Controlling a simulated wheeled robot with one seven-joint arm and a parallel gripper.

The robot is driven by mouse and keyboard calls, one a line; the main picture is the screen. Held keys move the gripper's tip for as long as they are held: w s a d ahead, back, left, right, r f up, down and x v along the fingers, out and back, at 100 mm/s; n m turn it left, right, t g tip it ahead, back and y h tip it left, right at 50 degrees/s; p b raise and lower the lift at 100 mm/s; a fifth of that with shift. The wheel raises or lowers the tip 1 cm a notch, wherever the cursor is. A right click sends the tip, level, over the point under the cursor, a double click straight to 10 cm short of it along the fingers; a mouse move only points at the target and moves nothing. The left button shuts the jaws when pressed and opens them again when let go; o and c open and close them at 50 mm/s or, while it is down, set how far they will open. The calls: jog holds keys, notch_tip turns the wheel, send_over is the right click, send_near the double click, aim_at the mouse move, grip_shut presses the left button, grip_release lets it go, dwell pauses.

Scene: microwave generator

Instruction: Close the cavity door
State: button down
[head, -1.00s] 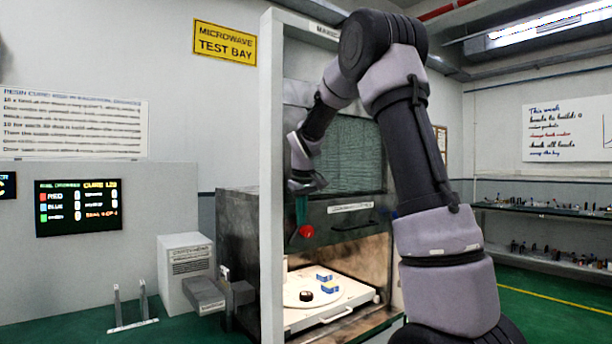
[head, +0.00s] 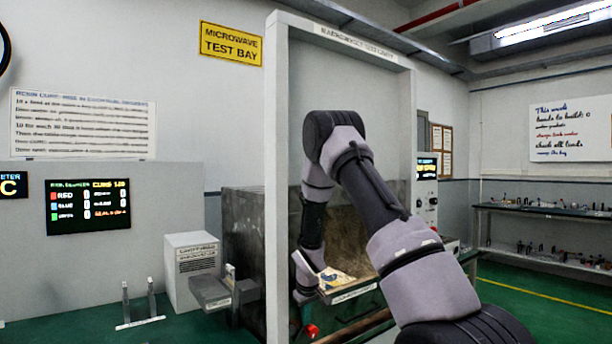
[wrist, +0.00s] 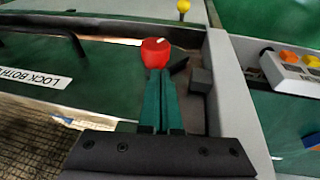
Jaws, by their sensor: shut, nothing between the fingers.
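The cavity door (head: 352,294), a dark panel with a white label strip, is low in the cavity frame in the head view. In the wrist view its dark green face (wrist: 110,62) carries a label starting "LOCK BOTH" and a black bar handle (wrist: 35,30). A red knob (wrist: 155,54) is at the door's right end; it also shows in the head view (head: 312,331). My gripper (wrist: 157,76) has its green fingers together and empty, tips at the red knob; contact cannot be told. My arm hides part of the door and its lower edge.
The white frame post (head: 278,180) stands left of my arm. A grey bracket (head: 212,290) and a white box (head: 192,268) are left of it.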

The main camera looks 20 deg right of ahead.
aim_at(306, 330)
notch_tip(306, 330, down, 3)
jog(key=shift+f, duration=0.2)
jog(key=shift+s+f, duration=0.1)
jog(key=shift+f, duration=0.1)
jog(key=shift+s+f, duration=0.1)
